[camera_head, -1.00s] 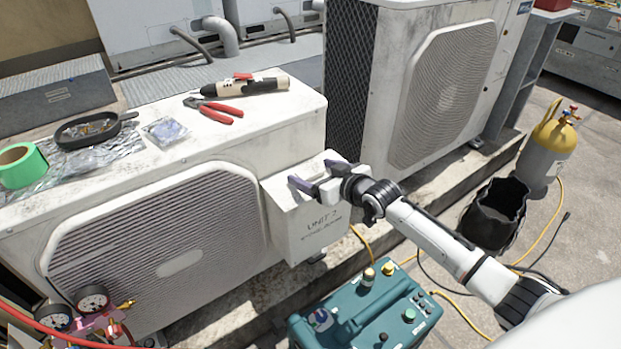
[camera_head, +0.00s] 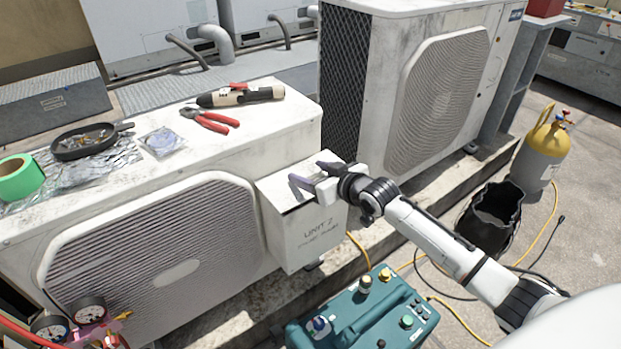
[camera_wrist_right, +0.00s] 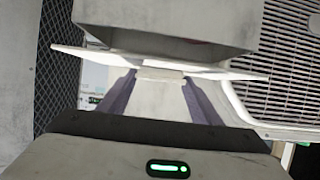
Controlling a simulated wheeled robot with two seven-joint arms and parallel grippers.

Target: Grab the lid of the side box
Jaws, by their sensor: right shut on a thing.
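The side box (camera_head: 312,236) is a pale grey metal box marked UNIT 2, fixed to the right end of the low condenser. Its lid (camera_head: 276,186) is a flat pale plate on top and looks slightly raised at the front edge. My right gripper (camera_head: 313,176) is over the lid, its purple-grey fingers shut on it. In the right wrist view the fingers (camera_wrist_right: 160,78) close on a small tab at the lid's edge. There the lid (camera_wrist_right: 240,74) stands apart from the box (camera_wrist_right: 165,18), with a dark gap between. My left gripper is not in view.
A teal machine (camera_head: 362,318) stands below the box.

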